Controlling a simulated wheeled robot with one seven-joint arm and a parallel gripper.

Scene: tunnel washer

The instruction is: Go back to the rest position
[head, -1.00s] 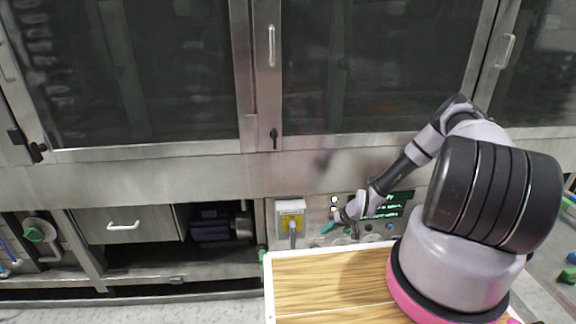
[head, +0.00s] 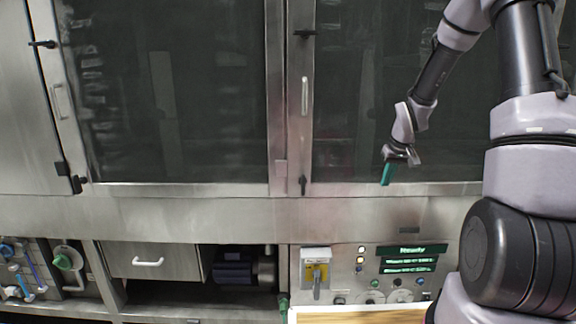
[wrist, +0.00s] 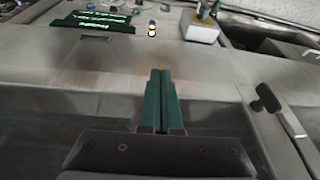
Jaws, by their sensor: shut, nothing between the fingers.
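My gripper (head: 386,176) hangs in front of the right glass door (head: 350,110) of the washer, with its green fingers pointing down. In the wrist view the two green fingers (wrist: 160,100) lie side by side, shut with nothing between them. My arm is raised and bent above the control panel (head: 395,262), apart from it. The panel's screen reads "Ready" and also shows in the wrist view (wrist: 95,20).
Door handles (head: 304,95) and black latches (head: 303,186) stick out from the door frames. A wooden-topped surface (head: 360,316) shows at the bottom. A blue motor (head: 232,271) sits in an open bay.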

